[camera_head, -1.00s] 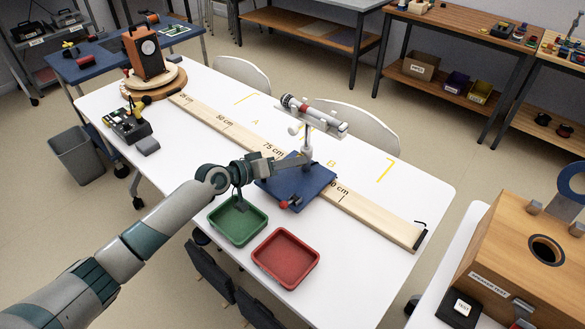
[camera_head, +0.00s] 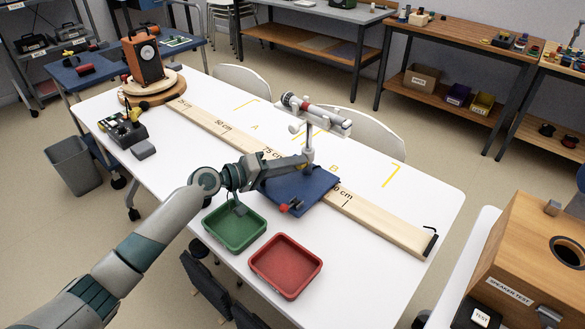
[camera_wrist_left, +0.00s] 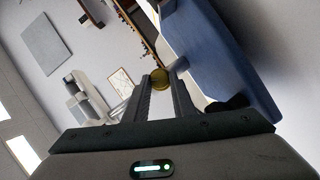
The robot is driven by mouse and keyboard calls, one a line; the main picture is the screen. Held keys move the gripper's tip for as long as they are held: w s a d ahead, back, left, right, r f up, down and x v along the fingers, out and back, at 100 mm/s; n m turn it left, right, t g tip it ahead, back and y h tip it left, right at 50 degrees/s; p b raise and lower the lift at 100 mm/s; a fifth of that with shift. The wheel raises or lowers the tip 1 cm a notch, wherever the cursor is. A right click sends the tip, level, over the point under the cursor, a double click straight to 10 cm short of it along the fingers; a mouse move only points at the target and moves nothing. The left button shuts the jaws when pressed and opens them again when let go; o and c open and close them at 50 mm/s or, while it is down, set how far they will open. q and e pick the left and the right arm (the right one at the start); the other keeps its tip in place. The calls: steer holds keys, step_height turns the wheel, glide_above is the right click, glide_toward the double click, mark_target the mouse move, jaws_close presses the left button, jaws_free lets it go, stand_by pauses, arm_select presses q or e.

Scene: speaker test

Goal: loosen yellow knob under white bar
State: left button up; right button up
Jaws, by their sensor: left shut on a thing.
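The white bar (camera_head: 328,117) is a cradle on top of a pale upright post. It carries a grey and red microphone (camera_head: 296,101). The post stands on a blue base plate (camera_head: 318,184). My left gripper (camera_head: 307,157) reaches the post from the left, below the bar. In the head view the knob is hidden behind the fingers. My right gripper is not in view.
A wooden rule (camera_head: 376,219) runs along the white table (camera_head: 381,268) under the blue plate. A green tray (camera_head: 262,243) and a red tray (camera_head: 318,266) lie in front. A small red knob (camera_head: 284,208) sits at the plate's front edge. A wooden speaker (camera_head: 143,59) stands far left.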

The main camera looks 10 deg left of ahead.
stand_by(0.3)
arm_select(q)
steer(key=o, duration=1.1)
steer(key=shift+c, duration=0.2)
